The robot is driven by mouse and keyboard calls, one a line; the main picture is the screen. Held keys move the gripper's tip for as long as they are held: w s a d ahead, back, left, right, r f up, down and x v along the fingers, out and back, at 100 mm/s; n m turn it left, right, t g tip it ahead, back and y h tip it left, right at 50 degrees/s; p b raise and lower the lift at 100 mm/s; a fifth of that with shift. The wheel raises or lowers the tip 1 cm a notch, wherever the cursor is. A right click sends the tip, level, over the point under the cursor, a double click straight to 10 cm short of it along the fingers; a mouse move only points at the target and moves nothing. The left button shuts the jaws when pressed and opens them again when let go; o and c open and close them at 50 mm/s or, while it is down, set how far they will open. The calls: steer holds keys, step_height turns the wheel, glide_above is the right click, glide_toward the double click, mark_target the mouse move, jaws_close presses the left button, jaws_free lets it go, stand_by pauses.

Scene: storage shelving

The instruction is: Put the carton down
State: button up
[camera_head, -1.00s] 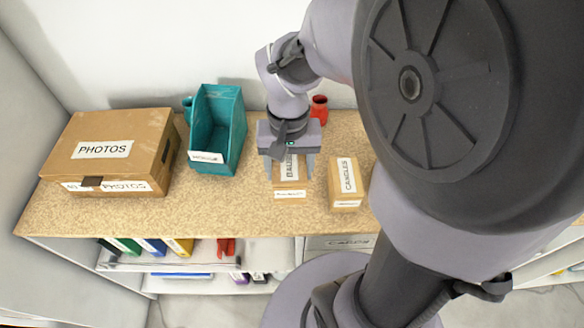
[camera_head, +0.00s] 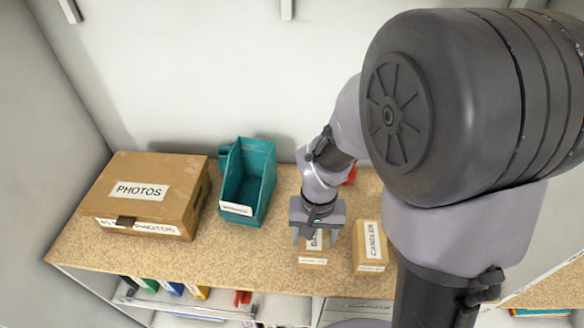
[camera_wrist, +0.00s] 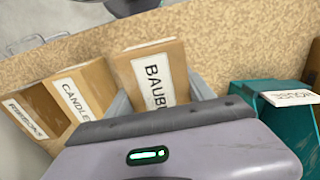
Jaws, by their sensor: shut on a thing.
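A small brown carton with a white label starting "BAUBL" (camera_head: 313,257) is between the fingers of my gripper (camera_head: 316,238) in the head view. In the wrist view the carton (camera_wrist: 155,72) shows its label between the two grey fingers, and my gripper is shut on it. It is over the speckled shelf top (camera_head: 270,261), between the teal bin and the candles carton. I cannot tell whether its underside touches the shelf. The lower part of its label is hidden by my gripper.
The candles carton (camera_head: 369,252) stands close on the right. Another labelled carton (camera_wrist: 30,115) is beyond it in the wrist view. A teal bin (camera_head: 260,190) and a large photos box (camera_head: 150,190) stand left. A red item (camera_head: 351,174) is partly hidden behind my arm.

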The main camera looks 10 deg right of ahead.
steer(key=shift+w+f, duration=0.1)
steer(key=shift+w, duration=1)
steer(key=f, duration=0.1)
steer(key=f+b, duration=0.2)
steer(key=f, duration=0.1)
steer(key=shift+w, duration=0.3)
steer(key=shift+r, duration=0.25)
steer(key=shift+f, duration=0.1)
steer(key=o, duration=1.8)
steer(key=shift+c, duration=0.2)
